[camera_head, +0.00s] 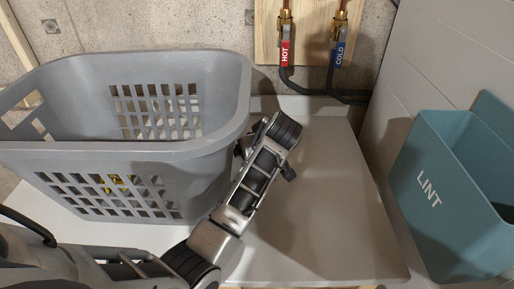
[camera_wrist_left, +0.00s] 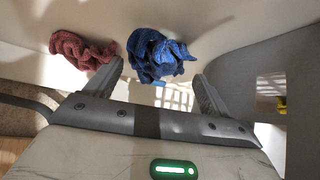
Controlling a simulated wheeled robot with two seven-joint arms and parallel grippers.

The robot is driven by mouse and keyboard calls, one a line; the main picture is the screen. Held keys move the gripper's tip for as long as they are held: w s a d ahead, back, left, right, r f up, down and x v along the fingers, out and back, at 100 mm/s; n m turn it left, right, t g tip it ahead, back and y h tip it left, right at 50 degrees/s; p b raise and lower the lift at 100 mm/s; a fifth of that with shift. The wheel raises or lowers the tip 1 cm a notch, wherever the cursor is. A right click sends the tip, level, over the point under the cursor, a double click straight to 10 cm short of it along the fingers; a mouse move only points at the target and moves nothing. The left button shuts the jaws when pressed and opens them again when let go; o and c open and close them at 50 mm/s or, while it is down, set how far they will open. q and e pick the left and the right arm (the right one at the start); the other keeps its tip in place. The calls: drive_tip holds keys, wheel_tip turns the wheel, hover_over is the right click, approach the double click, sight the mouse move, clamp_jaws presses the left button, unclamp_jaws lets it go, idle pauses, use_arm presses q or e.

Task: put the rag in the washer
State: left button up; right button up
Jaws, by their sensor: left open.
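A crumpled blue rag (camera_wrist_left: 158,55) lies on a pale surface in the left wrist view, beyond and between the fingertips of my left gripper (camera_wrist_left: 160,78). The fingers are apart, and I cannot tell whether they touch the cloth. A dark red rag (camera_wrist_left: 82,50) lies to the left of the blue one, outside the fingers. In the head view my left arm reaches up from the bottom to the right side of the basket; its fingers are not clearly visible there. Neither rag shows in the head view. I cannot make out a washer opening. My right gripper is not in view.
A grey laundry basket (camera_head: 190,149) stands on a pale top (camera_head: 330,215), close to my left arm. Something yellow (camera_head: 115,183) shows through its slots. A teal LINT bin (camera_head: 450,200) is at the right. Hot (camera_head: 285,53) and cold (camera_head: 340,53) taps are on the back wall. The top right of my arm is clear.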

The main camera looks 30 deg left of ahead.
use_arm(q)
drive_tip(key=shift+x, duration=1.6)
drive_tip(key=c, duration=0.7)
drive_tip(key=shift+r, duration=0.1)
